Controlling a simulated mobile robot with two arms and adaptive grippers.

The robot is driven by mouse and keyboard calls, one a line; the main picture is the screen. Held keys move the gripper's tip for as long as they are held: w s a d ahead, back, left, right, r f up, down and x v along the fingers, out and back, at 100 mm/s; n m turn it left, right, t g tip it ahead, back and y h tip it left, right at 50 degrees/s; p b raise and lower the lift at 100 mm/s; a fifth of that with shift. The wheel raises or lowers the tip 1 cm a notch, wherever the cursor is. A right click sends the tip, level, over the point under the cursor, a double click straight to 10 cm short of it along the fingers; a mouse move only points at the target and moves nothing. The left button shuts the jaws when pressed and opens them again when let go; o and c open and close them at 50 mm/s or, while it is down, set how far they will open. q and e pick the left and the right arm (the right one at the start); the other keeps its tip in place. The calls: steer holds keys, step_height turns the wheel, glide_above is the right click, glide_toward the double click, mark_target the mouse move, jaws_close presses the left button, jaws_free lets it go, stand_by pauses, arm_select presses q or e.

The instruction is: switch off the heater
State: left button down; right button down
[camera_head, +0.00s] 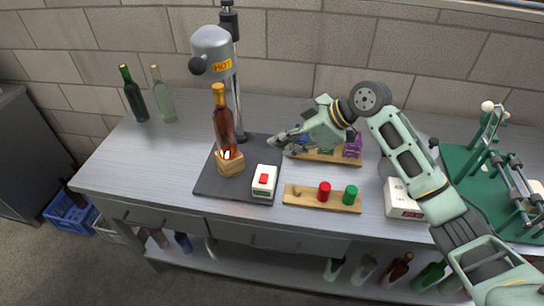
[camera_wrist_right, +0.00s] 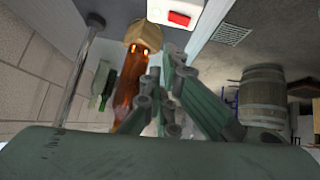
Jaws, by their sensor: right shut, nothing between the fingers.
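The heater (camera_head: 213,50) is a grey dome-shaped head marked HOT, mounted on a metal post above a dark base plate (camera_head: 208,184). A white switch box (camera_head: 262,189) with a red rocker (camera_head: 263,179) sits on the plate's front right; the box also shows at the top of the right wrist view (camera_wrist_right: 172,6). I cannot tell the rocker's position. A brown bottle (camera_head: 223,125) stands in a wooden block (camera_head: 230,166) under the heater. My right gripper (camera_head: 276,142) is shut and empty, above and behind the switch box, right of the bottle. My left gripper is not in view.
Wooden racks with coloured caps (camera_head: 300,197) lie right of the plate. A white box (camera_head: 400,203) and green bottling stand (camera_head: 470,185) are farther right. Two bottles (camera_head: 134,97) stand at the back left. The bench's left front is clear.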

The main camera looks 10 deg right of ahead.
steer(key=v, duration=0.3)
steer(key=shift+w, duration=0.2)
